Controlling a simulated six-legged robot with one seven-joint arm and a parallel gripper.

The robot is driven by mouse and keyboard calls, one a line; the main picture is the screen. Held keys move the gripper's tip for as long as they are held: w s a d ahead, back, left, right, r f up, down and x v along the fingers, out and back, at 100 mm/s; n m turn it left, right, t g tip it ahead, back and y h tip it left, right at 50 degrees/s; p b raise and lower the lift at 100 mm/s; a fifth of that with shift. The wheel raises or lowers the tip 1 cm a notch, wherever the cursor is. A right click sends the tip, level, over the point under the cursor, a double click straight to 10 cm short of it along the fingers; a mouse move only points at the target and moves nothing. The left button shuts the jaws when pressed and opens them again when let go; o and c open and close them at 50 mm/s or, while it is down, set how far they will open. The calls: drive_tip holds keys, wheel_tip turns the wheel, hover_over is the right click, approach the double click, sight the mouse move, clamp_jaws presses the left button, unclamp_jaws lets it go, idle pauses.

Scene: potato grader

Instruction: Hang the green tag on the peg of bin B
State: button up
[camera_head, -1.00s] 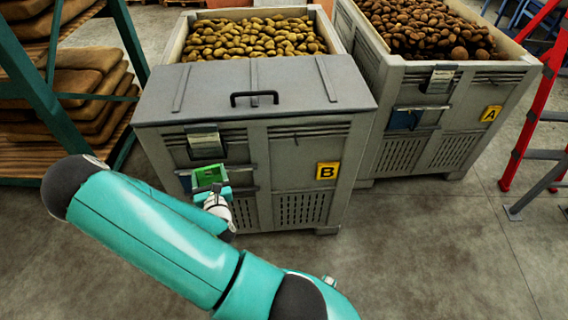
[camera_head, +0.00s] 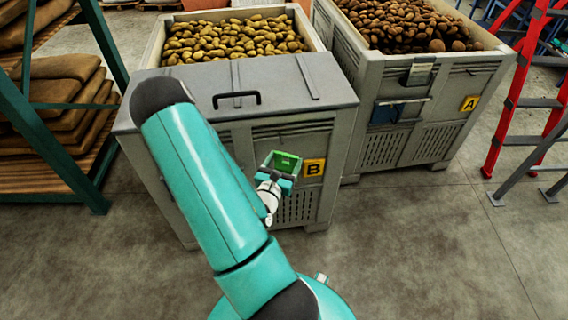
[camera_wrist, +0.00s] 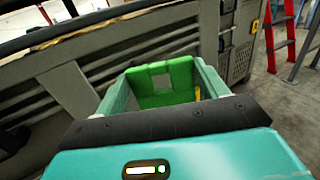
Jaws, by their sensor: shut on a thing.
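My gripper (camera_head: 279,173) is shut on the green tag (camera_head: 287,160) and holds it upright in front of bin B, just left of its yellow B label (camera_head: 313,168). In the wrist view the tag (camera_wrist: 172,80) sits between both fingers and shows a pale square patch, perhaps an opening. Bin B (camera_head: 330,125) is grey, with a grey lid (camera_head: 290,92) over its near part. My arm covers the left part of its front, and I cannot make out its peg. A slotted bin wall (camera_wrist: 75,90) is close on the left in the wrist view.
Bin A (camera_head: 440,110), full of brown potatoes, stands to the right with a blue piece (camera_head: 386,113) on its front. A red ladder (camera_head: 515,95) is at the far right. A sack rack (camera_head: 85,185) is at left. The floor in front is clear.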

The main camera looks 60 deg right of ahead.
drive_tip(key=w+d+f, duration=0.1)
drive_tip(key=w+d, duration=0.4)
drive_tip(key=d, duration=0.2)
drive_tip(key=shift+d+f, duration=0.15)
drive_tip(key=shift+f, duration=0.15)
idle(0.8)
drive_tip(key=shift+w, duration=0.1)
idle(0.4)
drive_tip(key=o, duration=1)
drive_tip(key=shift+o, duration=0.2)
drive_tip(key=s+a, duration=0.1)
drive_tip(key=a, duration=1.2)
drive_tip(key=shift+s+a+f, duration=0.15)
drive_tip(key=shift+a+f, duration=0.05)
drive_tip(key=shift+a, duration=0.2)
drive_tip(key=shift+r, duration=0.1)
